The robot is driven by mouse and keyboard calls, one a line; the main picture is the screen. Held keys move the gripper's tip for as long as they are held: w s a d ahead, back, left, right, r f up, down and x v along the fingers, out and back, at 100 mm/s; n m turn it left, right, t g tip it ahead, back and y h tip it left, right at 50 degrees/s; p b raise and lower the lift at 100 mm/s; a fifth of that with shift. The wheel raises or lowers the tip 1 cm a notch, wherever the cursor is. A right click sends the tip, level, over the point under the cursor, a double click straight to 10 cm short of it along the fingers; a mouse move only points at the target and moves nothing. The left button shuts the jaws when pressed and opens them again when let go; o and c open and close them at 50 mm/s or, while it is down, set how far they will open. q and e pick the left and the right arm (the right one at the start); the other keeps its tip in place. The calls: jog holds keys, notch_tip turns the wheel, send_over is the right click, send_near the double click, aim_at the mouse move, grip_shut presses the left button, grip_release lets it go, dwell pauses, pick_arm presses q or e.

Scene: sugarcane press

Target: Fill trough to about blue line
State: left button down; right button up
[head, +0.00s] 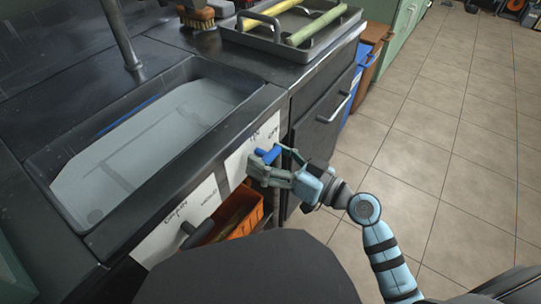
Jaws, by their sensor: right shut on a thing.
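The trough (33,165) is a dark basin sunk in the counter, holding clear, greyish water (150,150). A blue line (128,116) shows on its far inner wall, just above the visible water edge. A metal spout pipe (121,38) comes down behind the trough. My right gripper (268,163) is shut on a blue handle (270,154) at the white front panel. The gripper hides part of the handle and panel. A dark knob (188,229) sits by the "DRAIN" label. My left gripper is not in view.
A grey tray (262,43) with green and yellow canes stands on the counter at the back. A brush (197,17) lies left of it. An orange bin (246,222) sits below the panel.

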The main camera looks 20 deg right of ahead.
jog(key=m, duration=0.2)
jog(key=shift+r+m+p, duration=0.1)
jog(key=shift+m+p, duration=0.25)
jog(key=shift+m, duration=0.05)
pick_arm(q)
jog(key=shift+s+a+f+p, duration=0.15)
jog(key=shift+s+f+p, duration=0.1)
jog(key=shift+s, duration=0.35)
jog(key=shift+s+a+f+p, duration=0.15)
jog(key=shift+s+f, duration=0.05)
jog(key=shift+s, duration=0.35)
pick_arm(e)
jog(key=shift+m, duration=1.3)
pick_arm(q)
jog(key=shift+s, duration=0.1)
pick_arm(e)
jog(key=o, duration=1.1)
jog(key=shift+c, duration=0.2)
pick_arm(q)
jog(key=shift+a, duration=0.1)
pick_arm(e)
jog(key=shift+d, duration=0.1)
jog(key=v, duration=1.2)
